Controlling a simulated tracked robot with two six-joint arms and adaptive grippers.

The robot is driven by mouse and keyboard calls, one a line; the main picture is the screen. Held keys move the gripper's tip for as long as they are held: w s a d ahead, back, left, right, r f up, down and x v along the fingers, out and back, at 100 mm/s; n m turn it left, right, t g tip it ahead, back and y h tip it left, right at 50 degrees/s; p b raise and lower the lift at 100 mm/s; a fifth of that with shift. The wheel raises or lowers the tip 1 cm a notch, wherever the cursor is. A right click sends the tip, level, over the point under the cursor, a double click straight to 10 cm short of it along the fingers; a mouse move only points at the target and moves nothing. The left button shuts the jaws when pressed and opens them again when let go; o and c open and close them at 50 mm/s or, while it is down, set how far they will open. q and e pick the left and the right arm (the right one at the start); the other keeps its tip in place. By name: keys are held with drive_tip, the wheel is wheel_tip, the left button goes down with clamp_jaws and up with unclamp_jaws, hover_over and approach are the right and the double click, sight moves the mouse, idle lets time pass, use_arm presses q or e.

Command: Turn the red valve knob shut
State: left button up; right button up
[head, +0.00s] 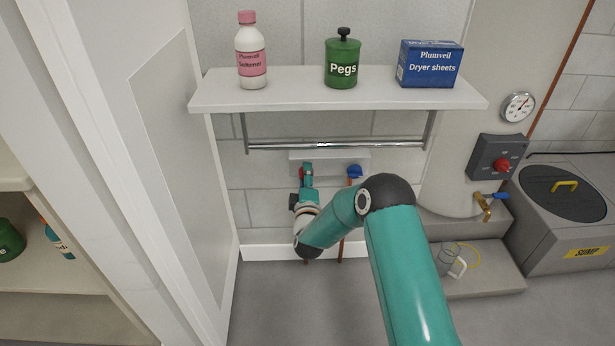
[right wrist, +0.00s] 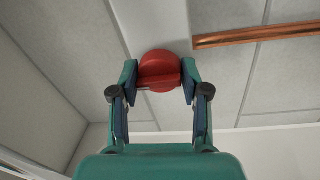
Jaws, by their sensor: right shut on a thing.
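The red valve knob (right wrist: 160,71) shows in the right wrist view between the two fingers of my right gripper (right wrist: 161,80), which is shut on it. In the head view, only a little of the red knob (head: 301,174) shows beside my right gripper (head: 308,172), under the towel rail. The knob sits at a pale mounting board (head: 326,156) on the block wall. My left gripper is in neither view.
A blue valve knob (head: 354,171) is just right of the red one. Above are a metal rail (head: 335,145) and a white shelf (head: 300,98) with a softener bottle (head: 250,58), a Pegs jar (head: 342,62) and a dryer sheets box (head: 429,65). A white partition (head: 185,165) stands close on the left.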

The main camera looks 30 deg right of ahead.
drive_tip(key=shift+a+f, duration=0.15)
drive_tip(key=shift+f, duration=0.2)
drive_tip(key=o, duration=1)
drive_tip(key=shift+o, duration=0.5)
drive_tip(key=shift+r, duration=0.15)
drive_tip(key=v, duration=1.2)
